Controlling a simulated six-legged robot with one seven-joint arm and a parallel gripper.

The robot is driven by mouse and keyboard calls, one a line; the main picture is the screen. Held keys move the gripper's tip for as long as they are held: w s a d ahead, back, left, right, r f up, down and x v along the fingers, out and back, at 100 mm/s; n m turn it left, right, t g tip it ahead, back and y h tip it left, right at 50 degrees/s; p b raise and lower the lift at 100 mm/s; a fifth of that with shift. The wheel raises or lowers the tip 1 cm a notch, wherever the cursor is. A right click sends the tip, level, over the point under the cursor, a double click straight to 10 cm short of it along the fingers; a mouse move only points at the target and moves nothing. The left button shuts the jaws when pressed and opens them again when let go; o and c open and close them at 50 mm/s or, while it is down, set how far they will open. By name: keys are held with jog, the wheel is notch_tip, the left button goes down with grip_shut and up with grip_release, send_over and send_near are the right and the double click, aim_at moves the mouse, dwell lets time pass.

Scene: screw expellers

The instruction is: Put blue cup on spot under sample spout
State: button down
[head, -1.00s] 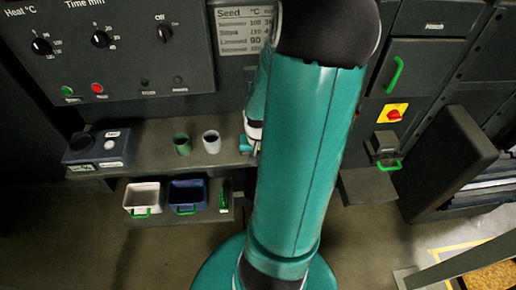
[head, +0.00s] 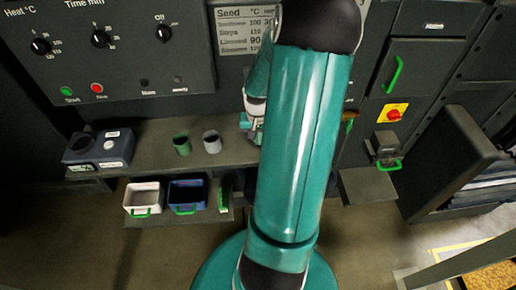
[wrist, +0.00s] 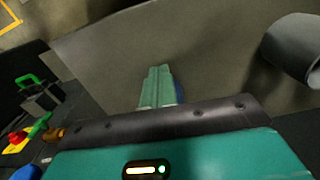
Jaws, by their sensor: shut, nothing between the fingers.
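My gripper (wrist: 158,88) is shut and empty in the wrist view, its green fingers over the grey shelf. A small blue patch (wrist: 180,91) shows just behind the fingers' right side; it may be the blue cup, but most of it is hidden. In the head view my gripper (head: 250,124) is partly hidden behind my arm, above the shelf and right of the cups, and no blue cup shows clearly. A brass fitting with a green handle, perhaps the sample spout, shows right of my arm (head: 350,121) and at left in the wrist view (wrist: 55,134).
A green cup (head: 181,144) and a grey cup (head: 212,141) stand on the shelf (head: 150,157); a grey cup (wrist: 295,48) is at right in the wrist view. White (head: 143,196) and blue (head: 187,194) bins sit below. A red switch (head: 393,114) is at right.

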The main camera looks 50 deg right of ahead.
jog(key=w+d, duration=0.1)
jog(key=d, duration=0.1)
jog(key=w+d, duration=0.1)
jog(key=w, duration=0.1)
jog(key=shift+d, duration=0.4)
jog(key=shift+a, duration=0.1)
